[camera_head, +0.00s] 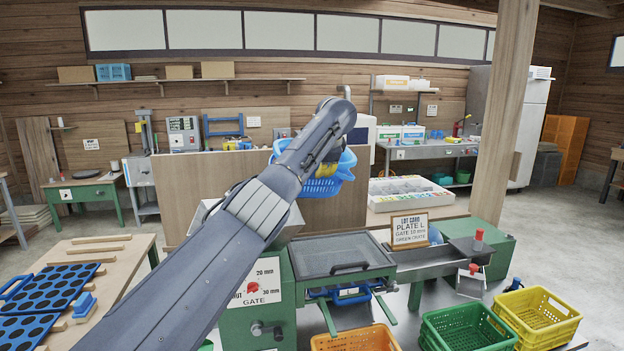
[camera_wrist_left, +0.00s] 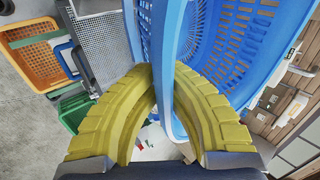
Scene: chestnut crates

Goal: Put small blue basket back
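The small blue basket (camera_head: 322,186) hangs in the air in front of the wooden panel, partly hidden by my left arm. My left gripper (camera_head: 329,169) is at its rim, with the yellow fingers partly showing. In the left wrist view the yellow fingers of the gripper (camera_wrist_left: 165,76) close from both sides on the rim of the blue basket (camera_wrist_left: 248,45). The basket's slotted walls fill the upper right there. My right gripper is not in view.
A green machine (camera_head: 268,312) with a grated tray (camera_head: 342,254) stands below the basket. An orange crate (camera_head: 356,340), a green crate (camera_head: 468,327) and a yellow crate (camera_head: 538,316) are at the lower right. A wooden post (camera_head: 503,120) rises on the right.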

